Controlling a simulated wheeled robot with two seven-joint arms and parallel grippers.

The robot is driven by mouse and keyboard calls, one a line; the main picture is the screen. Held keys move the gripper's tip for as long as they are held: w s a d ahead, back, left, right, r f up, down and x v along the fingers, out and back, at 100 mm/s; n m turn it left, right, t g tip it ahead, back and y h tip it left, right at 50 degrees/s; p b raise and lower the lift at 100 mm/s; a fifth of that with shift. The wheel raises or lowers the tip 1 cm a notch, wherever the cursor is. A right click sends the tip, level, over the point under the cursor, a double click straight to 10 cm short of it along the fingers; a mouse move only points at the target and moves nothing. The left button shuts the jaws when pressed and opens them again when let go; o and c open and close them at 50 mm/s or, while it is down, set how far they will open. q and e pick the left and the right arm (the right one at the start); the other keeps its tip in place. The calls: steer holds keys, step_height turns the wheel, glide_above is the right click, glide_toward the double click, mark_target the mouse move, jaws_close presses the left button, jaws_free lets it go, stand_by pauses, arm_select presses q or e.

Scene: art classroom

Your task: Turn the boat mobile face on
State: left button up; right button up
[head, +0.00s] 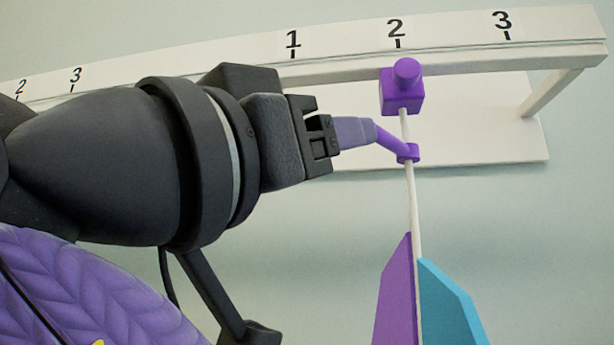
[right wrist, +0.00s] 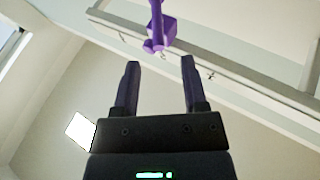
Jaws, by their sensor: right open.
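The boat mobile hangs from a white rail. A purple block with a round knob (head: 402,90) sits on the rail under the number 2. A thin white rod (head: 414,205) runs down from it to a purple sail (head: 395,300) and a teal sail (head: 450,300), both cut off below and seen at a slant. A purple lever (head: 390,141) sticks out left from a collar on the rod. My right gripper (head: 366,132) is open at the lever's free end. In the right wrist view, the purple fitting (right wrist: 158,35) is beyond the fingertips, in line with their gap. My left gripper is out of view.
The white rail (head: 455,59) bears the numbers 1, 2 and 3, with another 2 and 3 at far left. A white bracket (head: 550,95) and back board (head: 490,125) are behind it. A purple patterned surface (head: 80,285) is at lower left. The right side is free.

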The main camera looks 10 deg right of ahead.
mark_target(380, 128)
steer(key=p+x, duration=0.2)
steer(key=x, duration=0.5)
steer(key=shift+w+d+r+p, duration=0.15)
steer(key=shift+w+d+p, duration=0.1)
steer(key=shift+p, duration=0.15)
steer(key=shift+d, duration=0.25)
steer(key=shift+w, duration=0.1)
jaws_close()
stand_by(0.5)
